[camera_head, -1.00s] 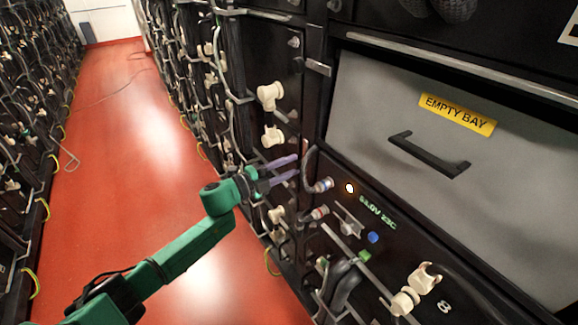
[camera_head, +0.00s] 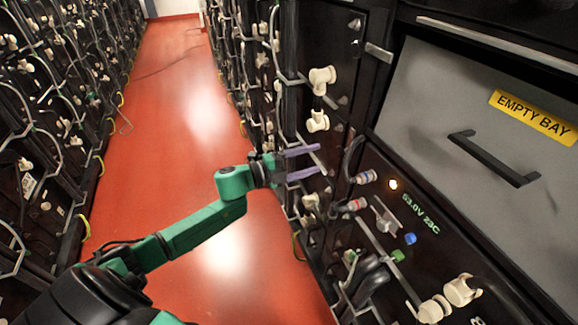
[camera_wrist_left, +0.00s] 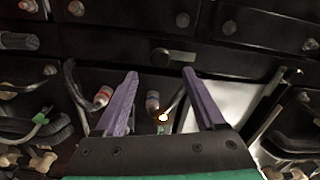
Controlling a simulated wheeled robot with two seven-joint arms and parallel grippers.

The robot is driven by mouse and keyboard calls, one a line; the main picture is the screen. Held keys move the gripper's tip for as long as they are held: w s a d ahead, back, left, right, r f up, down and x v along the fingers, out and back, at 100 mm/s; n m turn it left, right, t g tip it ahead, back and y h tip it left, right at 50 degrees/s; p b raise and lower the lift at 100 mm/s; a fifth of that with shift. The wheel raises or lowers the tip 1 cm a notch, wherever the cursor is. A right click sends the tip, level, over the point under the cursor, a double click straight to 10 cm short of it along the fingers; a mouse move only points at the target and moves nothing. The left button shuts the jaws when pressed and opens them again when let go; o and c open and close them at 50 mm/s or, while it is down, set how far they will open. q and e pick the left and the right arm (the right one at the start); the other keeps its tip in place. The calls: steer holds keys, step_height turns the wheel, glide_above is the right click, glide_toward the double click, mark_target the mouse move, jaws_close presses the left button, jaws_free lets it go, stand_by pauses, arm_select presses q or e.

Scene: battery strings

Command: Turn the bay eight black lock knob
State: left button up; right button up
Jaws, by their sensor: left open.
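The black bay panel (camera_head: 440,255) carries a lit orange lamp, a green voltage readout (camera_head: 420,213), a blue button (camera_head: 410,239) and a green one (camera_head: 398,255). A small dark lever-like fitting (camera_head: 383,215) sits left of the blue button; I cannot tell whether it is the lock knob. The "8" mark is barely readable now. My left gripper (camera_head: 320,159) has two purple fingers, open and empty, left of two banded cable plugs (camera_head: 362,177). In the left wrist view, my open fingers (camera_wrist_left: 161,76) point towards dark panels, with banded plugs (camera_wrist_left: 152,101) beyond. My right gripper is not in view.
A grey drawer front labelled EMPTY BAY (camera_head: 420,95) with a black handle (camera_head: 493,158) is above the panel. White connectors (camera_head: 462,290) stick out at lower right. Cabled racks line both sides. The red floor aisle (camera_head: 180,110) is clear except for a thin cable.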

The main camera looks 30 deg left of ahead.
arm_select(q)
steer(key=v, duration=0.8)
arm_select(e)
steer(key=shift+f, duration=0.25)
arm_select(q)
steer(key=shift+s+a, duration=0.1)
